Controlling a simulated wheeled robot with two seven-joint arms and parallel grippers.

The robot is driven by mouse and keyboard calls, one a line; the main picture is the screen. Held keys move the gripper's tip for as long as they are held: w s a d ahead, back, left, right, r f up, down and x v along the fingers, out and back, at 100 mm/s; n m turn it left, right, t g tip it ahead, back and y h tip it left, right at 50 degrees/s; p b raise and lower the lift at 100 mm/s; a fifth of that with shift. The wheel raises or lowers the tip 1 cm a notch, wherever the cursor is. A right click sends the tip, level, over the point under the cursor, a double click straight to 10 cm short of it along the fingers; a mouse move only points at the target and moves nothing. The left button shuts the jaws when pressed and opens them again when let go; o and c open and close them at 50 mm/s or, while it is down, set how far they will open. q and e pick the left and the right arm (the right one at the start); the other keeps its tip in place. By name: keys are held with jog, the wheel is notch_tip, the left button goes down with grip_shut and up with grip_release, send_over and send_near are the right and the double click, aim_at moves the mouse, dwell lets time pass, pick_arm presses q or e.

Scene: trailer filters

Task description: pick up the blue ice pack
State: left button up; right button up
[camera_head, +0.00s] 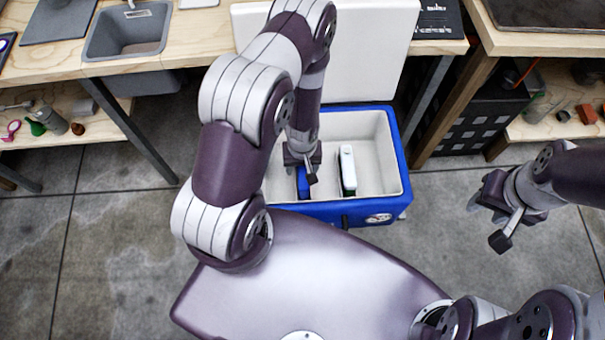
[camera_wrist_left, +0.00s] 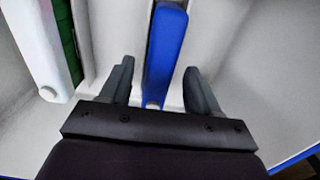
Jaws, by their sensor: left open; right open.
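The blue ice pack (camera_head: 303,181) stands on edge inside the blue cooler (camera_head: 396,150), left of its middle. In the left wrist view the ice pack (camera_wrist_left: 166,55) runs between the two open fingers of my left gripper (camera_wrist_left: 160,88), with a gap on each side. In the head view my left gripper (camera_head: 302,165) reaches down into the cooler, and its wrist hides part of the ice pack. My right gripper (camera_head: 490,205) is open and empty, outside the cooler to the right.
A white and green item (camera_head: 348,170) stands in the cooler right of the ice pack; it also shows in the left wrist view (camera_wrist_left: 38,45). The cooler's white lid (camera_head: 375,60) is raised at the back. Wooden workbenches (camera_head: 190,50) stand behind.

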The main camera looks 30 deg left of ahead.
pick_arm(q)
jog(key=shift+f, duration=0.65)
jog(key=shift+r, duration=0.1)
grip_shut()
